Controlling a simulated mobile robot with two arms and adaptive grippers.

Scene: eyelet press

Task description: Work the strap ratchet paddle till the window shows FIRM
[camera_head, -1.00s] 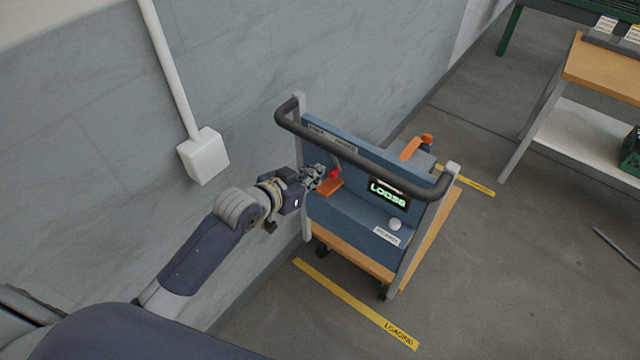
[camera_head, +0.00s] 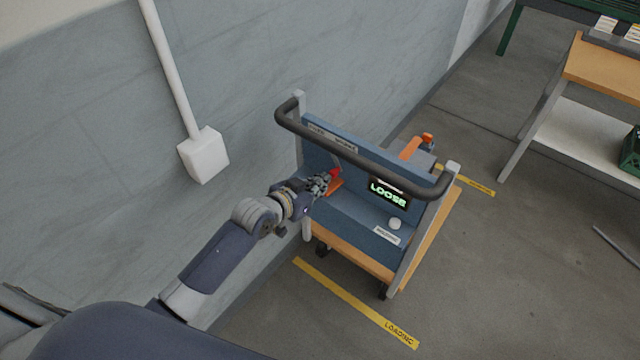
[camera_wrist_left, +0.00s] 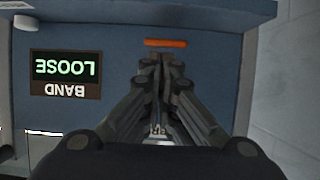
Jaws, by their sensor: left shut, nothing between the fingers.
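The cart's blue panel holds a display window (camera_head: 388,193) that reads LOOSE. It also shows upside down in the left wrist view (camera_wrist_left: 66,68), with BAND beside it. The ratchet paddle (camera_head: 334,186) is orange with a red part at its upper end, on the left of the panel. An orange strip (camera_wrist_left: 165,43) shows just beyond my fingertips in the left wrist view. My left gripper (camera_head: 328,180) is shut and empty at the paddle, partly covering it. I cannot tell whether it touches. My right gripper is not in view.
A dark handlebar (camera_head: 360,160) runs across the cart above the panel. A white knob (camera_head: 394,224) sits below the window. The wall (camera_head: 250,90) is close on the left. A wooden-topped table (camera_head: 600,75) stands at the upper right. Open floor lies to the right.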

